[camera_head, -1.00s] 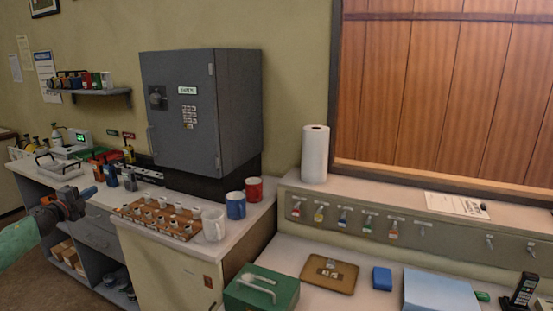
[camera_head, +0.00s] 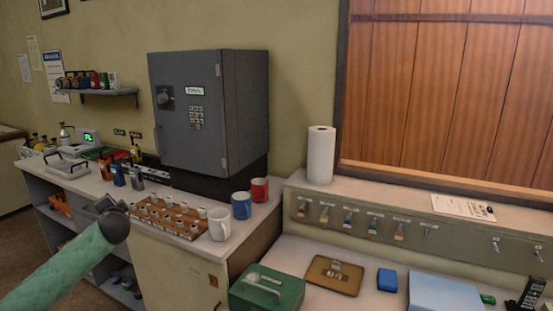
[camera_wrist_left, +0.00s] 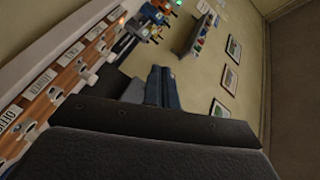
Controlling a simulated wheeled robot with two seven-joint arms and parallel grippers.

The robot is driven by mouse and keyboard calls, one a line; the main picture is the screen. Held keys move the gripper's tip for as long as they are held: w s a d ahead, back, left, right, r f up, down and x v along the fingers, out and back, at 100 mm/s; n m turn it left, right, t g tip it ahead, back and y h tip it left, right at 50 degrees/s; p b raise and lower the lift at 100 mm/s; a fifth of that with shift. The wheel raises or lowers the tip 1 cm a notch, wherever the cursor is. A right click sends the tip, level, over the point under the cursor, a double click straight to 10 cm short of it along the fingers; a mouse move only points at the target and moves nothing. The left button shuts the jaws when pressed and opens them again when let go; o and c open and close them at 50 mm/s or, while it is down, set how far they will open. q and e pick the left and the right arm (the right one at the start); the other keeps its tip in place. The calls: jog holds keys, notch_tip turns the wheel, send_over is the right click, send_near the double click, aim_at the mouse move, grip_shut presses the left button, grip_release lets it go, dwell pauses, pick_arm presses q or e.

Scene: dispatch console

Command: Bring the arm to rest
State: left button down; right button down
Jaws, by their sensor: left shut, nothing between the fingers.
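My left arm, in a green sleeve, comes in from the lower left of the head view. Its dark wrist is in front of the counter's front edge, left of the key board. My left gripper (camera_head: 106,203) is mostly hidden behind that wrist. In the left wrist view the two blue-grey fingers of the gripper (camera_wrist_left: 164,88) are together, with nothing between them. My right arm is in neither view.
A wooden board (camera_head: 168,217) with several tags, and white (camera_head: 219,225), blue (camera_head: 241,206) and red (camera_head: 260,190) mugs, stand right of my wrist. A grey safe (camera_head: 208,112) is behind. A green cash box (camera_head: 267,289) sits at the lower front.

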pick_arm(q)
jog(key=s+d+f+n+g+h, duration=0.2)
jog(key=s+d+f+g+h, duration=0.5)
jog(key=s+d+f, duration=2)
jog(key=s+d+f+g+h, duration=0.1)
jog(key=s+d+f, duration=0.3)
jog(key=s, duration=0.5)
jog(key=s+d+f+n+g+h, duration=0.1)
jog(key=s+d+f+g, duration=0.1)
jog(key=s+d+f, duration=0.3)
jog(key=s+d+f+n+g+h, duration=0.1)
jog(key=s+d+f, duration=0.3)
jog(key=s, duration=0.9)
jog(key=shift+d+f+g, duration=0.35)
jog(key=shift+f+g, duration=0.15)
jog(key=shift+g, duration=0.1)
jog(key=shift+w, duration=0.1)
